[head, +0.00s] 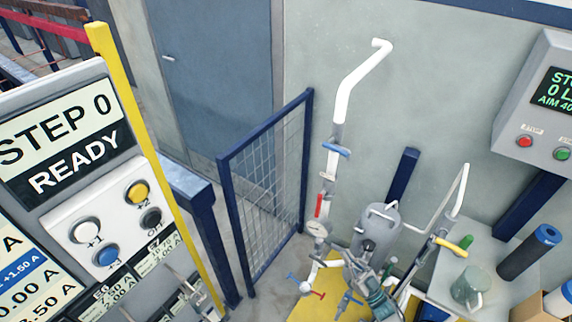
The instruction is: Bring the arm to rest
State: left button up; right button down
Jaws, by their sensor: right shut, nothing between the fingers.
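My right gripper (368,252) shows low in the head view, right of the middle. It is small and dark, and it is shut with nothing in its fingers. It appears in front of a grey tank (378,221), and I cannot tell whether it touches the tank.
A control panel (92,196) reading STEP 0 READY, with a yellow post (150,150), fills the left. A blue mesh gate (262,190) stands mid-scene. White piping (357,85) with valves rises by the tank. A bench (493,250) at right holds a green mug (470,287) and dark cylinder (530,252).

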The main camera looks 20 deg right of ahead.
jog(key=s+a+f+m+g+h, duration=0.1)
jog(key=s+f+m+g+h, duration=0.15)
jog(key=f, duration=0.65)
jog(key=s+a+f+m+g+h+p, duration=0.15)
jog(key=f+g+h, duration=0.25)
jog(key=f, duration=0.6)
jog(key=s+a+f+m+g+h+b, duration=0.1)
jog(key=s+f+g+h, duration=0.15)
jog(key=f, duration=0.65)
pick_arm(q)
jog(key=s+f, duration=0.1)
jog(key=s+f+p, duration=0.1)
jog(key=f, duration=0.1)
jog(key=shift+s+a+f, duration=0.15)
jog(key=shift+s+f, duration=0.05)
jog(key=shift+f, duration=0.1)
pick_arm(e)
jog(key=s+a+f+g, duration=0.3)
jog(key=s+f+g, duration=0.2)
jog(key=s, duration=0.5)
jog(key=s+a+f+n+g+h, duration=0.1)
jog(key=s+a+f+g, duration=0.3)
jog(key=s, duration=0.7)
notch_tip(320, 180, down, 5)
jog(key=shift+s+r+g, duration=0.2)
jog(key=shift+s+g, duration=0.05)
jog(key=shift+g, duration=0.95)
pick_arm(q)
jog(key=shift+a, duration=0.1)
